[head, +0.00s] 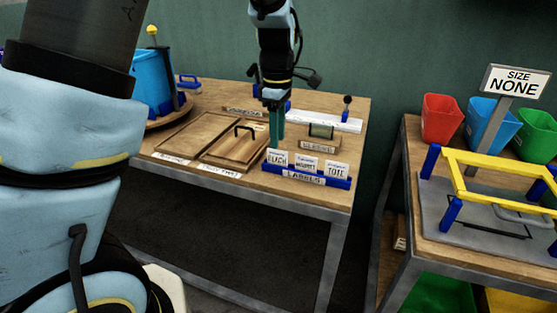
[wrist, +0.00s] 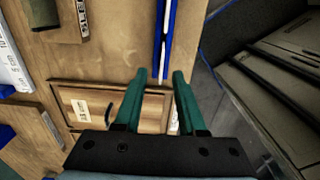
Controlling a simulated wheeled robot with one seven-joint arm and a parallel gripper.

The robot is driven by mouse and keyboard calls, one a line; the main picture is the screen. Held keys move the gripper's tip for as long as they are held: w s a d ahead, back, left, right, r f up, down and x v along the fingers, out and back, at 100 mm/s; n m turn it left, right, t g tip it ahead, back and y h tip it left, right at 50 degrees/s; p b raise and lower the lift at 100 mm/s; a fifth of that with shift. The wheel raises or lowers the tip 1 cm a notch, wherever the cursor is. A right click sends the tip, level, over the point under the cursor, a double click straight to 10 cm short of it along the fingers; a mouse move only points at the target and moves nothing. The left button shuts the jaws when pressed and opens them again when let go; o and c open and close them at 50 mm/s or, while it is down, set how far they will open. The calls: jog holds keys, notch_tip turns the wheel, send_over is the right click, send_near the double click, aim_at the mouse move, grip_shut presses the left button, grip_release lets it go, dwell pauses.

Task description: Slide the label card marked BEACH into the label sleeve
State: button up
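The BEACH card (head: 277,157) stands upright at the left end of the blue label rack (head: 318,181), beside two other white cards. The rack shows edge-on in the wrist view (wrist: 159,45), with a thin white card edge along it. My gripper (head: 275,146) has teal fingers pointing down just above and behind the BEACH card. In the wrist view my gripper (wrist: 160,76) is open, its fingertips apart on either side of the rack's end line. Nothing is clearly held. The label sleeve (head: 321,131) is a dark greenish piece behind the rack, with its tag in front.
The middle card (head: 306,164) and the TOTE card (head: 337,170) stand close by in the rack. A wooden board with a black handle (head: 236,148) lies to the left. A white strip (head: 330,120) lies behind the sleeve. The table's front edge is just before the rack.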

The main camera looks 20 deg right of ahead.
aim_at(277, 152)
notch_tip(277, 152, down, 5)
jog(key=shift+s+a+f+p, duration=0.1)
jog(key=shift+p, duration=0.55)
grip_shut()
